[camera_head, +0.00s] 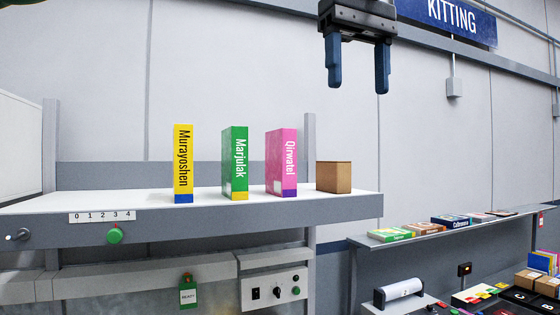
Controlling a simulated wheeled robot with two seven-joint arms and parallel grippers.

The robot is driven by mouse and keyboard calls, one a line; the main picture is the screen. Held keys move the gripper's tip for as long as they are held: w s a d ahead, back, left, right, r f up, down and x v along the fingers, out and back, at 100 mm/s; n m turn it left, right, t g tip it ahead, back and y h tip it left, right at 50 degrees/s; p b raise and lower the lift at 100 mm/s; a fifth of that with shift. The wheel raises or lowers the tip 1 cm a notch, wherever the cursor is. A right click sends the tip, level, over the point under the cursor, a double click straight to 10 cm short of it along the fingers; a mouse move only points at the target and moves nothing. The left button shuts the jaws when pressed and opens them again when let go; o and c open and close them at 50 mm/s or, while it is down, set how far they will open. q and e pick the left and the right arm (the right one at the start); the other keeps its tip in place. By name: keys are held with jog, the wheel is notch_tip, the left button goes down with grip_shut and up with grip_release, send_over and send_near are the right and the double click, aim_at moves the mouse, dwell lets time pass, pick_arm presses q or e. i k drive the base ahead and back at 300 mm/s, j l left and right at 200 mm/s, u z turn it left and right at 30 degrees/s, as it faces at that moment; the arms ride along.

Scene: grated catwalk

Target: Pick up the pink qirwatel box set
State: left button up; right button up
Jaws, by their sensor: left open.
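The pink Qirwatel box set (281,160) stands upright on the white-topped shelf (120,197), with its spine facing me and a purple band at its foot. A green Marjulak box (235,160) stands to its left, and a yellow Murayoshen box (183,160) stands further left. My left gripper (358,80) hangs at the top of the view with its two dark blue fingers pointing down. It is open and empty, above and to the right of the pink box, apart from it. My right gripper is not in view.
A small brown carton (333,177) stands just right of the pink box, near the shelf's right end. A lower shelf (440,231) at the right holds several flat boxes. The shelf in front of the upright boxes is clear. A wall stands behind.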

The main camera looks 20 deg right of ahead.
aim_at(281, 174)
jog(key=i, duration=1.45)
